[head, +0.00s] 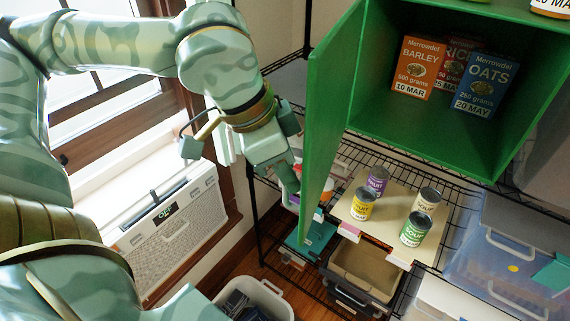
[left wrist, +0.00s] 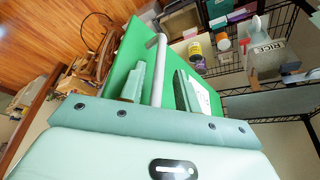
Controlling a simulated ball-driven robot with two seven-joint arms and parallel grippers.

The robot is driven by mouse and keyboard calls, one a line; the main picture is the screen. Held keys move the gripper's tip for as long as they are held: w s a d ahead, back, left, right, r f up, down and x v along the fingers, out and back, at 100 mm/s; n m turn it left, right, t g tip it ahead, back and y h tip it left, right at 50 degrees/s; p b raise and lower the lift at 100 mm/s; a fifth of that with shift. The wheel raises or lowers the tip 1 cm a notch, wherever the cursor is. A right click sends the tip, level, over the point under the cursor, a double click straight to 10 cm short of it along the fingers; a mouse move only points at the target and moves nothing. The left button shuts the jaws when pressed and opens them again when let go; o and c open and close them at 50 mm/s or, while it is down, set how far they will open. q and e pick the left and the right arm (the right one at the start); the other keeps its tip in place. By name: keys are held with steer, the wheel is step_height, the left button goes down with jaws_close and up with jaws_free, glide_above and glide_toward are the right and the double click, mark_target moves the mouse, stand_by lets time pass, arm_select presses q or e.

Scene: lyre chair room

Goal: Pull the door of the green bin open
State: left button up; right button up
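The green bin (head: 480,125) stands on a wire shelf at the upper right of the head view, its inside showing. Its green door (head: 330,110) is swung out at the bin's left side, seen nearly edge-on. My left gripper (head: 288,180) is at the door's left face, near its lower part. In the left wrist view the door (left wrist: 126,64) lies beyond the two fingers (left wrist: 160,75). A pale grey bar handle (left wrist: 157,70) runs between them, with gaps visible on both sides. The fingers are apart. My right gripper is not in view.
Barley (head: 415,68) and oats (head: 485,85) boxes stand inside the bin, with a rice box behind. Several cans stand on a beige board (head: 385,240) below. Clear plastic boxes (head: 500,255) are at lower right. A window and white heater (head: 170,225) are at left.

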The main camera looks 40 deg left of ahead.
mark_target(302, 169)
arm_select(q)
steer(key=shift+r, duration=0.1)
steer(key=shift+s+r+p, duration=0.1)
steer(key=shift+r+p, duration=0.25)
steer(key=shift+p, duration=0.05)
step_height(302, 169, up, 3)
steer(key=shift+f+p, duration=0.15)
steer(key=shift+p, duration=1.1)
steer(key=shift+s+d+b, duration=0.15)
steer(key=shift+d+b, duration=0.15)
steer(key=shift+b, duration=0.7)
steer(key=s+d+r, duration=0.1)
steer(key=r, duration=0.1)
steer(key=s+r+b, duration=0.1)
steer(key=s+d+r, duration=0.1)
steer(key=s+r, duration=0.1)
steer(key=shift+d+r, duration=0.3)
steer(key=s+d+r+b, duration=0.2)
steer(key=s+d+r, duration=0.1)
steer(key=s, duration=0.4)
steer(key=shift+d+r, duration=0.4)
steer(key=shift+d, duration=0.5)
